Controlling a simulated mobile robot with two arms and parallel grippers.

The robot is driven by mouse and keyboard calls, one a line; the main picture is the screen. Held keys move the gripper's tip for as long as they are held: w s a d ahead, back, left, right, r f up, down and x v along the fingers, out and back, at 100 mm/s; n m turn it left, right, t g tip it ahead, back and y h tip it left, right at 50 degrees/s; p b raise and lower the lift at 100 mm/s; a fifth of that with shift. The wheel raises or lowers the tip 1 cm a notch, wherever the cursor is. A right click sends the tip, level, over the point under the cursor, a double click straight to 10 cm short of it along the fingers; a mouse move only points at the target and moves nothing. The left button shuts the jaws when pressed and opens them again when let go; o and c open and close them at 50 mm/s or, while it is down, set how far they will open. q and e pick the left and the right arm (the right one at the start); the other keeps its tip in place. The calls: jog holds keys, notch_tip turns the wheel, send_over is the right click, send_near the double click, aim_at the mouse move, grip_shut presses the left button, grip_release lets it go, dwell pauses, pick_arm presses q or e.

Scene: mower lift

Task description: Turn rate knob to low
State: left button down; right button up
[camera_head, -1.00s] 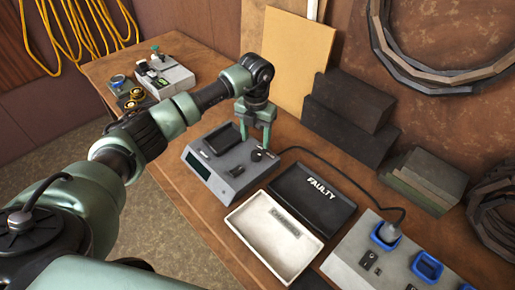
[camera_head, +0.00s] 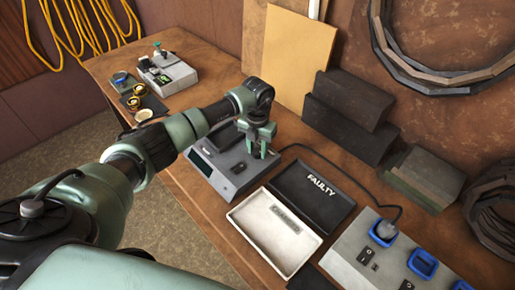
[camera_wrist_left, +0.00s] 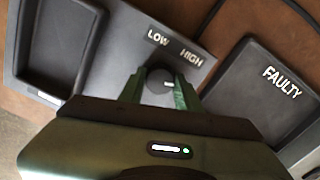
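The rate knob (camera_wrist_left: 159,80) is a dark round knob with a small pale mark. It sits on the grey device (camera_head: 205,177), below the printed LOW (camera_wrist_left: 158,37) and HIGH (camera_wrist_left: 191,58) labels. In the wrist view, the pale mark is on the knob's right side. My left gripper (camera_head: 262,152) is over the device's right end. In the wrist view my left gripper (camera_wrist_left: 160,92) is open, with one green finger on each side of the knob. I cannot tell whether the fingers touch it. In the head view, the gripper hides the knob. My right gripper is out of view.
A white tray (camera_head: 247,226) and a black tray marked FAULTY (camera_head: 335,207) lie right of the device. A cable runs behind them to a grey panel with blue sockets (camera_head: 424,262). Dark blocks (camera_head: 350,97) stand behind. Another small device (camera_head: 172,77) is at the far left.

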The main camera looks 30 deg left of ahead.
pick_arm(q)
jog(key=shift+n, duration=0.3)
jog(key=n, duration=0.2)
jog(key=shift+n, duration=0.3)
jog(key=n, duration=0.3)
jog(key=shift+w+n+b, duration=0.1)
jog(key=shift+n+b, duration=0.25)
jog(key=shift+n, duration=0.05)
jog(key=n, duration=0.3)
jog(key=shift+r, duration=0.1)
jog(key=shift+n+p, duration=0.3)
jog(key=shift+n, duration=1.7)
jog(key=c, duration=1)
grip_release()
